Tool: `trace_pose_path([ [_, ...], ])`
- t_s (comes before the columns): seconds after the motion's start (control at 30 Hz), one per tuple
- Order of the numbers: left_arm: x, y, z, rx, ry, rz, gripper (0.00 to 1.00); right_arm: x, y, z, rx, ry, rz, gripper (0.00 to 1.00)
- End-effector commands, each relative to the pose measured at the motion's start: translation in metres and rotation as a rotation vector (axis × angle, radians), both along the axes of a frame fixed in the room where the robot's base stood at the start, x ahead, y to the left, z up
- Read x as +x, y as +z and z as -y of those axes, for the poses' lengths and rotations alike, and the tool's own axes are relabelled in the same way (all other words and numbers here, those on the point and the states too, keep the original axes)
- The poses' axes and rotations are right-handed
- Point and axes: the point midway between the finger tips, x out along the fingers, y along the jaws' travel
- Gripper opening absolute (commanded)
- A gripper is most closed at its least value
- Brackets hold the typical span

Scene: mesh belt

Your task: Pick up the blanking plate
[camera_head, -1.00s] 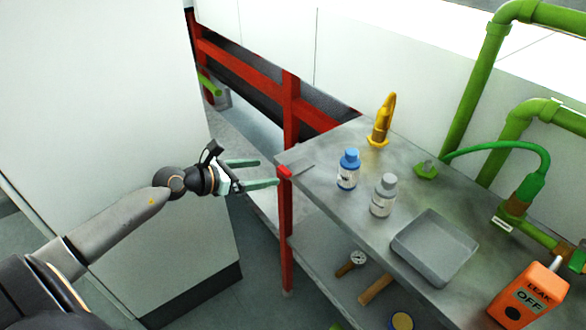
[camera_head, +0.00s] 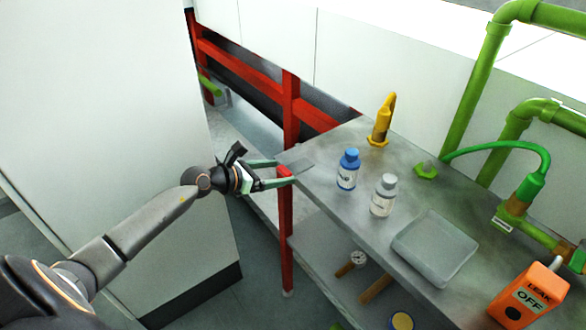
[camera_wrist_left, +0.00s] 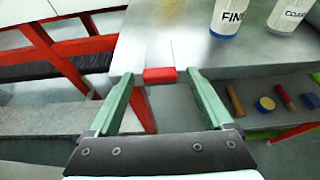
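A thin, flat grey plate, which looks like the blanking plate (camera_head: 301,164), lies at the left corner of the grey bench top. It blends with the bench, and its outline is faint in the left wrist view (camera_wrist_left: 158,53). A bright red block (camera_wrist_left: 160,75) sits at its near edge, at the bench edge, and seems to be part of it. My left gripper (camera_head: 284,171) is open, its green fingers pointing at this corner. In the left wrist view, one finger is on each side of the red block with visible gaps. My right gripper is out of view.
A red post (camera_head: 286,235) is below the corner.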

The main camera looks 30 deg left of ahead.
Motion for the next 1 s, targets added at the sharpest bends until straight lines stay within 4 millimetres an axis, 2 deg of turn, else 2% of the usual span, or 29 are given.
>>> trace_pose_path([
  [0.07, -0.0001, 0.0002, -0.0001, 0.000, 0.000, 0.000, 0.74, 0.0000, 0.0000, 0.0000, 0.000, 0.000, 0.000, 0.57],
  [0.7, -0.0002, 0.0002, -0.0003, 0.000, 0.000, 0.000, 0.02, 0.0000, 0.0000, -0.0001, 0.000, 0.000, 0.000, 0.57],
  [0.73, -0.0002, 0.0002, -0.0003, 0.000, 0.000, 0.000, 0.00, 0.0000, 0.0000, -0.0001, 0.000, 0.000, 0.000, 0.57],
  [1.0, 0.0002, 0.0013, -0.0005, 0.000, 0.001, 0.002, 0.00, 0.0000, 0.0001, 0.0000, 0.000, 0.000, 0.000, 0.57],
])
